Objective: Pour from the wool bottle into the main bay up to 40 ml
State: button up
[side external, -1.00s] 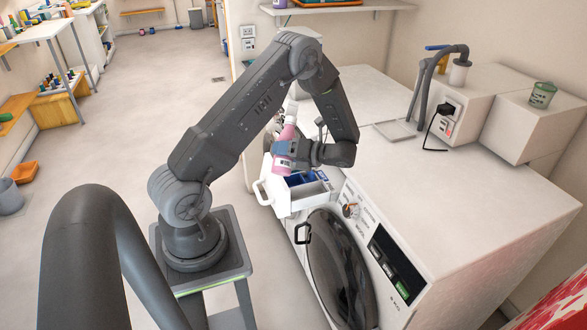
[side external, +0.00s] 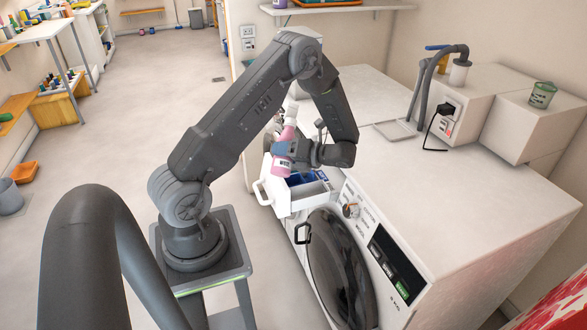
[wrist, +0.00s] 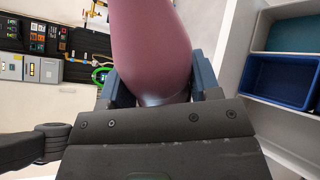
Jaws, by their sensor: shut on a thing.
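A pink bottle (side external: 285,163) with a white top is held in my gripper (side external: 284,149), just above the open drawer (side external: 291,206) of a white washer. It stands close to upright with a slight lean, top up; its label is too small to read. In the wrist view the bottle (wrist: 150,45) fills the middle between the blue fingers. The drawer's blue compartment (wrist: 284,83) lies to the right there, with a teal one (wrist: 291,35) beside it. I cannot tell which is the main bay. The liquid level in the drawer is not visible.
The washer door (side external: 340,262) is below the drawer. The white counter top (side external: 460,190) right of my arm is mostly clear.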

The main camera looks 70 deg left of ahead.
jog(key=shift+s+d+f+m, duration=0.15)
jog(key=shift+d+f+m, duration=0.15)
jog(key=shift+m, duration=0.4)
dwell(2.0)
jog(key=shift+s+d+f+m+h, duration=0.15)
jog(key=shift+f+m+h, duration=0.35)
jog(key=shift+f+m, duration=0.2)
dwell(1.8)
jog(key=shift+w+a+m+g+h, duration=0.2)
jog(key=shift+a+m+g+h, duration=0.1)
jog(key=shift+m, duration=0.4)
dwell(1.9)
